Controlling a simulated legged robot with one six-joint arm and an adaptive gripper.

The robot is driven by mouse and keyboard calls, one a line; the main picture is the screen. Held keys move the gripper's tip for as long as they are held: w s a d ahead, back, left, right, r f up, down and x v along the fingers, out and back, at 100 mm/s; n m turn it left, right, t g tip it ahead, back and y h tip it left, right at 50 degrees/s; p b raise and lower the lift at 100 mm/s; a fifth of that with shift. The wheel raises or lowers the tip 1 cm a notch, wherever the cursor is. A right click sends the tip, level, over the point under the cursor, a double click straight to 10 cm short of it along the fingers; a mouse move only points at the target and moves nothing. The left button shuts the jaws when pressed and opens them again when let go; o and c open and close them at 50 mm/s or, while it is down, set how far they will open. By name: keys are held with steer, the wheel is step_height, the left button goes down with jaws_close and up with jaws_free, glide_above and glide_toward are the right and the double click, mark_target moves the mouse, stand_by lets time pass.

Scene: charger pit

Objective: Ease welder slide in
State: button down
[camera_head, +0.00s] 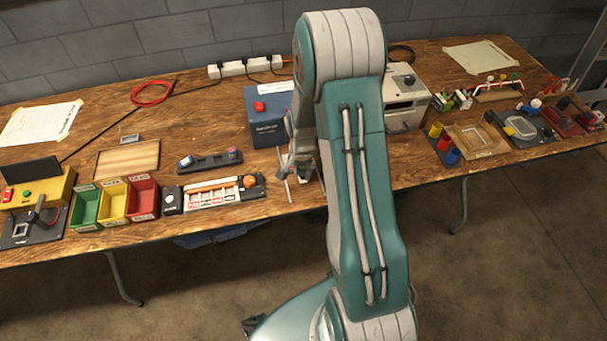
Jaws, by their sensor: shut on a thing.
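A blue box (262,128) with a red knob on top and pale lettering on its front stands at mid-table; it looks like the welder, though I cannot read its label surely. My gripper (291,172) is low at the box's right front corner, partly hidden behind my own arm. It is shut on a small part by the box, seemingly the welder slide. A thin pale rod (283,180) shows upright at the fingers. The contact, and how far in the slide sits, are too small and covered to tell.
Left of the gripper lie a tray with an orange rod (214,194) and a dark rack (210,161). Green, yellow and red bins (115,205) stand farther left. A beige box (407,100) stands right of my arm. A power strip (245,67) lies behind.

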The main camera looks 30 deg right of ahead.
steer(key=shift+s+f, duration=0.1)
steer(key=shift+c, duration=2.2)
jaws_free()
step_height(320, 180, up, 12)
